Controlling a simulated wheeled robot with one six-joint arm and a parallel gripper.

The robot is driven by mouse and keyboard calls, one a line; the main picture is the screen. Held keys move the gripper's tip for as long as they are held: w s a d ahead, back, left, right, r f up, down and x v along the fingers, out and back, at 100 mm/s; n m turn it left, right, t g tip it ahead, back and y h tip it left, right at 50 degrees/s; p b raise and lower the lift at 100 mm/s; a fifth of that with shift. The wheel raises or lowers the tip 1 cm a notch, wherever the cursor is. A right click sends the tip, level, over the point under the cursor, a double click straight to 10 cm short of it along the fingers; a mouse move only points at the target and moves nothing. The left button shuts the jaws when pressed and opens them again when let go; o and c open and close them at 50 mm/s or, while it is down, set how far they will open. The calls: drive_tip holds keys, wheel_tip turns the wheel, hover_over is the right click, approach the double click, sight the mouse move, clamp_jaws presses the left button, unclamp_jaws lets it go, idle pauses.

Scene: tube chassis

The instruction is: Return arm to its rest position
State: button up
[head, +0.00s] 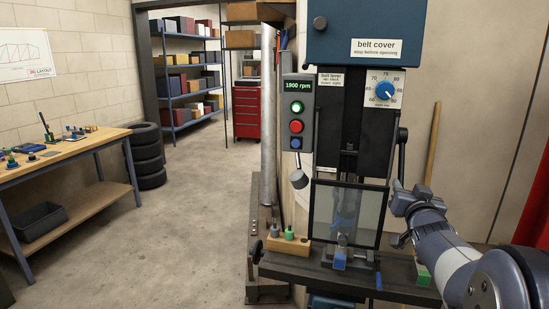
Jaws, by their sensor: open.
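My arm reaches in from the lower right. My gripper (398,222) is open beside the right edge of the drill press's clear guard (345,215). Its jaws are small and partly hidden by the wrist, and I see nothing held in them. A dark lever (402,150) hangs just above the gripper; I cannot tell whether they touch. The guard hangs in front of the drill area, and a blue vise-like block (340,260) sits below it on the dark table (300,265).
A wooden block with small tools (288,243) stands at the table's left end. A green-topped block (423,275) is close to my forearm. The control box (298,115) reads 1900 rpm with its green button lit. Open floor (190,220) lies left, before a workbench (85,147).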

drive_tip(key=shift+r+v, duration=0.15)
drive_tip(key=shift+v, duration=0.7)
drive_tip(key=shift+r+v, duration=0.15)
drive_tip(key=shift+v, duration=0.75)
